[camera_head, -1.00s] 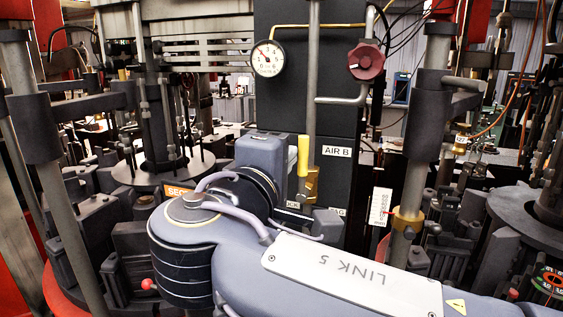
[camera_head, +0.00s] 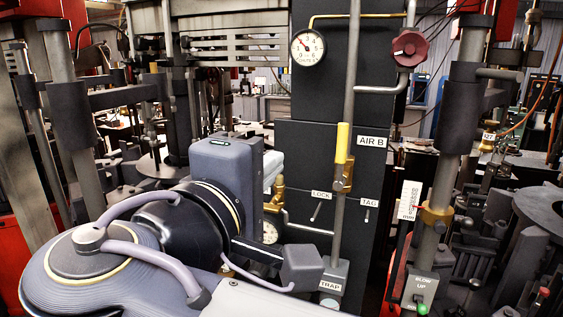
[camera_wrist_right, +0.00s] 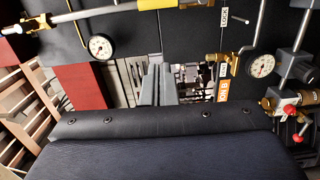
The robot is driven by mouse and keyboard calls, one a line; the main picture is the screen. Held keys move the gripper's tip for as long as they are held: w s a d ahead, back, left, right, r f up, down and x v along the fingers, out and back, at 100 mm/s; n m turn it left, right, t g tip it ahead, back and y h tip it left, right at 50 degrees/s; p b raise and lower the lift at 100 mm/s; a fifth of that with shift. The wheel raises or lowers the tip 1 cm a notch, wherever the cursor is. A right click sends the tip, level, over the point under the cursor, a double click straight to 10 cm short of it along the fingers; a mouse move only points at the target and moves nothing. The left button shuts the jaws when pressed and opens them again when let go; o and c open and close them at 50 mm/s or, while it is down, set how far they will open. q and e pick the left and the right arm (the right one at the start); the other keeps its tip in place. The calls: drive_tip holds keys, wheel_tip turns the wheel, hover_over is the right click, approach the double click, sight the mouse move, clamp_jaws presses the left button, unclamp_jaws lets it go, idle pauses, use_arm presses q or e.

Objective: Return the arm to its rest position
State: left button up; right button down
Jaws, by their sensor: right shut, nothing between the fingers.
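My right arm crosses the bottom of the head view, with its wrist (camera_head: 225,170) in front of the black AIR B panel. The light grey right gripper (camera_head: 272,168) is mostly hidden behind that wrist. In the right wrist view the gripper's grey fingers (camera_wrist_right: 157,84) are together, with nothing between them. They point toward the dark panel and slatted machinery. My left gripper is not in view.
The panel (camera_head: 325,95) carries a pressure gauge (camera_head: 308,47), a red knob (camera_head: 409,47) and a yellow-handled valve (camera_head: 342,145) on a vertical pipe. Steel posts (camera_head: 452,130) stand at both sides. A second gauge (camera_wrist_right: 260,65) shows in the right wrist view.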

drive_tip(key=shift+s, duration=0.15)
drive_tip(key=w+d+f+m+g+y, duration=0.1)
drive_tip(key=w+d+f+g, duration=0.2)
drive_tip(key=d+f, duration=0.35)
drive_tip(key=w+d+f+g, duration=0.3)
drive_tip(key=d+f, duration=0.3)
drive_tip(key=d, duration=0.2)
drive_tip(key=s+d+f+m+g+y, duration=0.2)
drive_tip(key=s+d+f+m+g, duration=0.1)
drive_tip(key=d+f, duration=0.55)
drive_tip(key=s+f+m+g+y, duration=0.2)
drive_tip(key=s+f+m+y, duration=0.5)
drive_tip(key=s+f+m, duration=0.4)
drive_tip(key=s+f, duration=0.3)
drive_tip(key=f, duration=0.2)
drive_tip(key=shift+s+d, duration=0.3)
drive_tip(key=shift+s, duration=0.05)
